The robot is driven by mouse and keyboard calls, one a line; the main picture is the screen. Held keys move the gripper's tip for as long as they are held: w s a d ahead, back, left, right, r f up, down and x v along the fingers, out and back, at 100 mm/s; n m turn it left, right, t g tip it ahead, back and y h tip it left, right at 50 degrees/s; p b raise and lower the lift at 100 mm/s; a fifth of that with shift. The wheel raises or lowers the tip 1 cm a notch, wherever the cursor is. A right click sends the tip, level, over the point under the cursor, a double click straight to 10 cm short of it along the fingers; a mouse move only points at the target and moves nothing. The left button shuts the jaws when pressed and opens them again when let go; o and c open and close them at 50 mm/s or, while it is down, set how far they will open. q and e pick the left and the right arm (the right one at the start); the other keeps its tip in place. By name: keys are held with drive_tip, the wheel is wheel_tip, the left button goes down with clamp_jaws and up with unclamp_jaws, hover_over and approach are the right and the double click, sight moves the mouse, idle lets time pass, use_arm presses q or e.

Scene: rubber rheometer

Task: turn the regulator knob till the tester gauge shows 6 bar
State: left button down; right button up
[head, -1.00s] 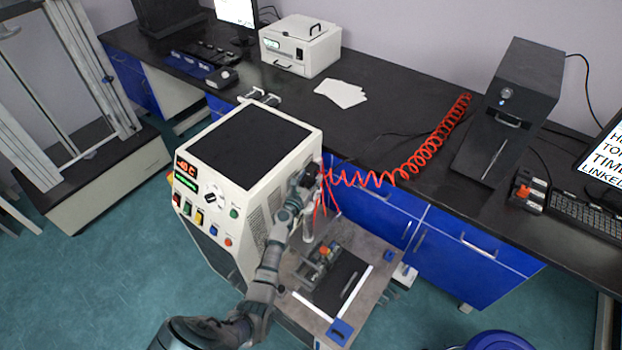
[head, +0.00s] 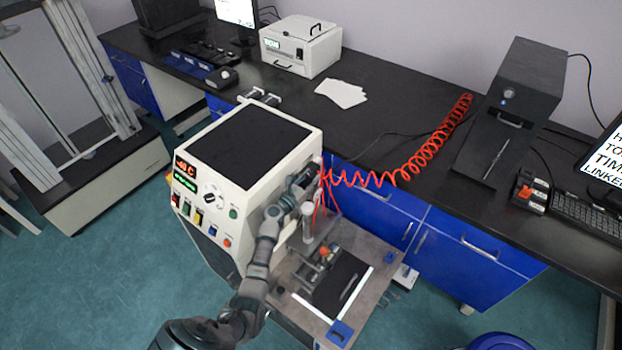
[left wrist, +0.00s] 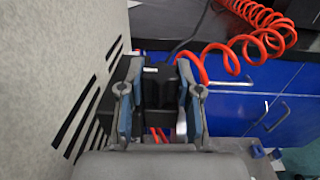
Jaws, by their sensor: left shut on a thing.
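The tester (head: 262,205) is a cream cabinet with a black top, left of centre in the head view. A small round white dial (head: 214,188) shows on its front panel, too small to read; I cannot tell whether it is the gauge. My left gripper (head: 306,181) is at the cabinet's right side. In the left wrist view the left gripper (left wrist: 160,97) is shut with its two fingers on either side of a black block-like part, apparently the regulator knob (left wrist: 158,88). The fingers hide much of it. My right gripper is not in view.
A coiled red hose (head: 400,172) runs from beside the gripper to the bench. A metal stand with a small fixture (head: 318,255) sits below the gripper. The slotted cabinet wall (left wrist: 70,80) is close on the left in the wrist view. Blue drawers (head: 465,255) stand behind.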

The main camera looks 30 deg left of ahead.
use_arm(q)
drive_tip(key=c, duration=0.8)
unclamp_jaws()
drive_tip(key=shift+a, duration=0.1)
drive_tip(key=shift+o, duration=0.2)
drive_tip(key=s, duration=1.2)
drive_tip(key=shift+a, duration=0.3)
drive_tip(key=shift+f, duration=0.1)
